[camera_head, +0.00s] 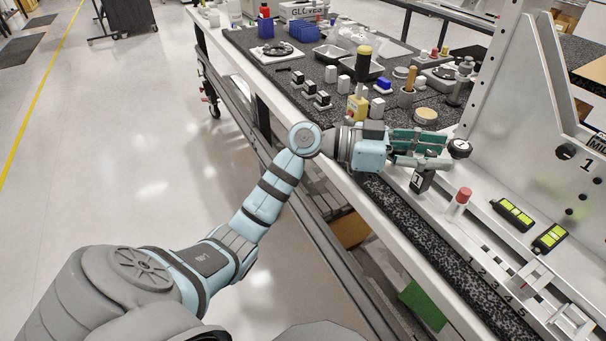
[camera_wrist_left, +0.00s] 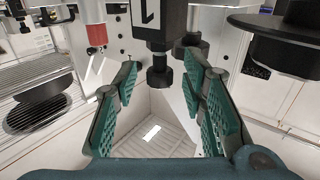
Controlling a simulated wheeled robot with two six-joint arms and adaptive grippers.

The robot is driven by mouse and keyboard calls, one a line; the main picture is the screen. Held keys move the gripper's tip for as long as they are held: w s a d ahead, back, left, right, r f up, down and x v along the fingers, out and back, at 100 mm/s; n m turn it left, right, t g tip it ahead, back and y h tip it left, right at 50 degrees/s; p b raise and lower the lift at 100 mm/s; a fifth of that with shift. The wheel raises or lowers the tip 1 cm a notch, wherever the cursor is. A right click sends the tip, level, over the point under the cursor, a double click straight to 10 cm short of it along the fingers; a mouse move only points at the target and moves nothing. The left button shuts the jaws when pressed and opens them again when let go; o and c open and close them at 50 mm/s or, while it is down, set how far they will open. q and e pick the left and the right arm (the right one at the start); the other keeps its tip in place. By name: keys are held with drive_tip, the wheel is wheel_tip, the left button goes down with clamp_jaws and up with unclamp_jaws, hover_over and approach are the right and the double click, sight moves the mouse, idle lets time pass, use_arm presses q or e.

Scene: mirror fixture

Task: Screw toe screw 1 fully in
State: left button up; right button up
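My left gripper (camera_head: 447,150) reaches in from the left over the edge of the bench, beside the mirror fixture (camera_head: 535,85). A black block with a white label reading 1 (camera_head: 421,180) is just below the gripper. In the left wrist view a dark stepped screw (camera_wrist_left: 160,76), which looks like toe screw 1, sticks out under this block (camera_wrist_left: 151,22). The green finger pads of the gripper (camera_wrist_left: 160,82) stand apart on either side of the screw, with a visible gap to each pad. The screw's thread and depth cannot be made out.
A red-capped post (camera_head: 462,198) stands near the block; it also shows in the left wrist view (camera_wrist_left: 97,36). A large black knob (camera_wrist_left: 285,42) is close on the right there. Yellow-green level vials (camera_head: 513,214) lie on the fixture base. Tools and containers crowd the dark bench mat (camera_head: 290,85).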

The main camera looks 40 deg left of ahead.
use_arm(q)
drive_tip(key=n+t+y+p, duration=0.2)
drive_tip(key=p, duration=0.3)
drive_tip(key=r+n+t+y+p, duration=0.1)
drive_tip(key=n+t+y+p, duration=0.1)
drive_tip(key=p, duration=0.3)
drive_tip(key=n+t+y+p, duration=0.2)
drive_tip(key=p, duration=0.3)
drive_tip(key=shift+r, duration=0.25)
drive_tip(key=d+f+b+v, duration=0.15)
drive_tip(key=b+v, duration=0.35)
drive_tip(key=v, duration=1)
drive_tip(key=a+f+n+g+y+p, duration=0.1)
drive_tip(key=a+f+y, duration=0.1)
drive_tip(key=f, duration=0.5)
drive_tip(key=s+a+f+n+g+y+p, duration=0.1)
drive_tip(key=a+f+y, duration=0.2)
drive_tip(key=a+f, duration=0.2)
drive_tip(key=a+f+n+g+y+p, duration=0.1)
drive_tip(key=a+f, duration=0.3)
drive_tip(key=f, duration=0.6)
drive_tip(key=shift+f+n+g+y, duration=0.35)
drive_tip(key=shift+n+y, duration=0.25)
drive_tip(key=shift+y, duration=0.3)
drive_tip(key=shift+s+a, duration=0.1)
drive_tip(key=shift+a, duration=0.05)
